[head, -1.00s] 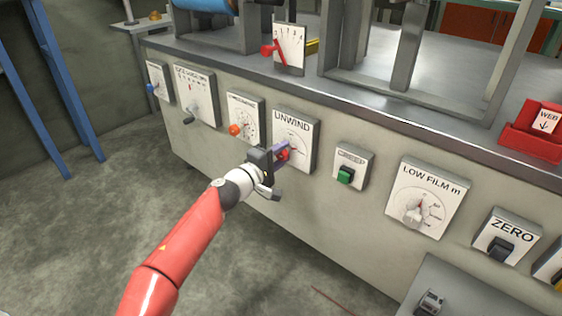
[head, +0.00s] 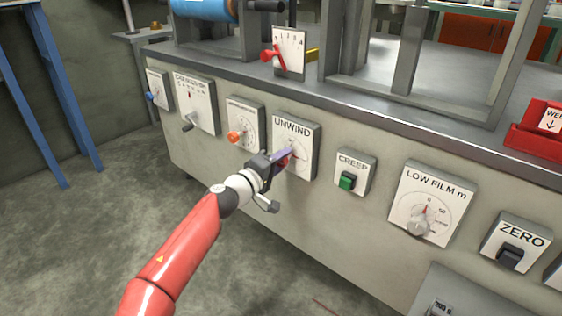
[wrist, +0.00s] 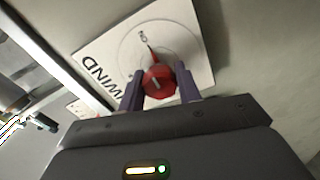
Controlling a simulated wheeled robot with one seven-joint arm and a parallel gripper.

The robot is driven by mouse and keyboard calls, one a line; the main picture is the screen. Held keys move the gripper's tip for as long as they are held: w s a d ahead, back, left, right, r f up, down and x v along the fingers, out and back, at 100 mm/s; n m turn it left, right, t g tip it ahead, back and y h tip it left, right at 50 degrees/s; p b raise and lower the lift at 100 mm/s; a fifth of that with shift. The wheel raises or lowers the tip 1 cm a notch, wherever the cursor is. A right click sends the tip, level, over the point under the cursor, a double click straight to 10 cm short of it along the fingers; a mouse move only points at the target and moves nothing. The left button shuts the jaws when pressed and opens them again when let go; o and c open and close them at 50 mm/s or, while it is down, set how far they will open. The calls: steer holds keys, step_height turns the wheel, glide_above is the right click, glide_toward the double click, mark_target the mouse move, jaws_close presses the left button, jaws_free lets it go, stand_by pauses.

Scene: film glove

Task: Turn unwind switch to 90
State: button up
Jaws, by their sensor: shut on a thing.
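The unwind switch is a red knob (wrist: 158,82) on a white panel (wrist: 113,52) lettered UNWIND. In the wrist view my gripper (wrist: 160,86) has its two purple fingers on either side of the knob, shut on it. A pointer mark extends from the knob toward a printed mark on the dial. In the head view the UNWIND panel (head: 301,136) is on the front of the grey machine, and my gripper (head: 286,160) reaches it from the lower left. The fingers hide most of the knob there, and the dial numbers are too small to read.
Left of the UNWIND panel is a panel with an orange knob (head: 234,137). To the right are the green CREEP switch (head: 346,181) and the LOW FILM dial (head: 430,207). A red lever (head: 273,54) stands above on the machine top. The floor at lower left is clear.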

steer(key=o, duration=1)
steer(key=shift+c, duration=0.2)
steer(key=p+v, duration=0.1)
steer(key=v, duration=0.6)
steer(key=shift+s+a, duration=0.25)
steer(key=shift+s, duration=0.1)
